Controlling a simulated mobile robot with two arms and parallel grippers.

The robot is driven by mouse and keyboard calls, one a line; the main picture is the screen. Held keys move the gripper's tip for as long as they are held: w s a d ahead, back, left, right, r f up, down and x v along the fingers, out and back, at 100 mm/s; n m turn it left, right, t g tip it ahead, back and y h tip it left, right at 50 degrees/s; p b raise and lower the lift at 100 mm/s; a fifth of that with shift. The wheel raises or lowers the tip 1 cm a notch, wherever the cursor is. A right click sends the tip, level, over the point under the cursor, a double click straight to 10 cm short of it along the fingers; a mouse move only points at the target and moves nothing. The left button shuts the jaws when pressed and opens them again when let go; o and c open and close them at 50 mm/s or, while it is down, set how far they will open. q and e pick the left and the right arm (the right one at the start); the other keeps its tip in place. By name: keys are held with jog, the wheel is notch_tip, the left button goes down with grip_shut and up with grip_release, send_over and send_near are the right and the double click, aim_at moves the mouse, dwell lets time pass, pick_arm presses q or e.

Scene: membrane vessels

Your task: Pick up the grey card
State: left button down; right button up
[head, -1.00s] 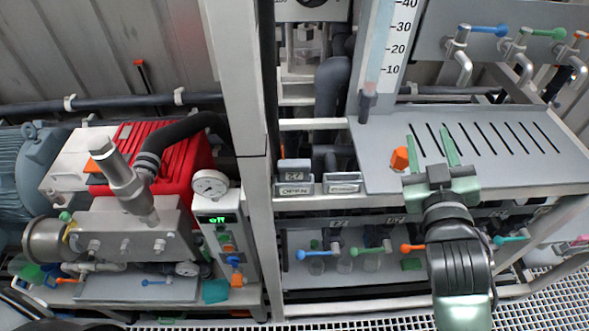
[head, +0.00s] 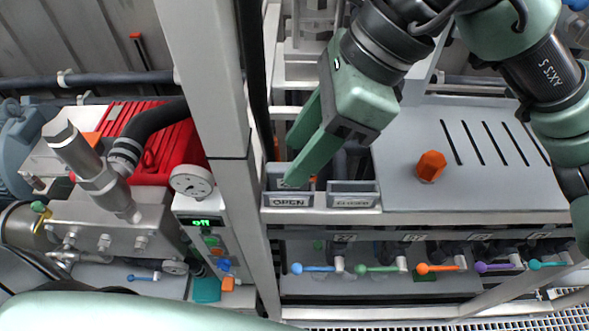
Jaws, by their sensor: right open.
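The grey card (head: 304,186) appears to stand in the small holder labelled OPEN (head: 290,202); my finger covers much of it. My right gripper (head: 291,164) comes down from the upper right with its two green fingers apart. Its nearer fingertip is at the mouth of the OPEN holder, in front of the card. I cannot tell whether it touches the card. Nothing shows held between the fingers. My left gripper is not in view; a green arm link of mine crosses the lower left.
A second labelled holder (head: 353,200) stands just right of the OPEN one. A slotted grey shelf (head: 400,190) with an orange knob (head: 431,165) lies to the right. A white post (head: 205,80) rises close on the left. Several coloured valve levers (head: 377,268) sit below.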

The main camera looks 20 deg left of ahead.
aim_at(288, 166)
jog(key=shift+t+h, duration=0.4)
jog(key=w+f, duration=0.1)
jog(key=w+f+p, duration=0.1)
jog(key=w, duration=0.1)
jog(key=shift+d+f, duration=0.15)
jog(key=shift+f, duration=0.2)
jog(key=a+f+p, duration=0.1)
jog(key=s+f+p, duration=0.1)
jog(key=shift+s+a+p, duration=0.15)
jog(key=shift+a+p, duration=0.15)
jog(key=shift+a, duration=0.05)
jog(key=shift+p+x, duration=0.35)
jog(key=shift+x, duration=0.9)
jog(key=shift+w+a+f, duration=0.1)
jog(key=shift+w+f, duration=0.25)
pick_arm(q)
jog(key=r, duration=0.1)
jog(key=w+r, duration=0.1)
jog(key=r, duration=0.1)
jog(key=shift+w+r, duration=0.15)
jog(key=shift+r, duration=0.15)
pick_arm(e)
grip_shut()
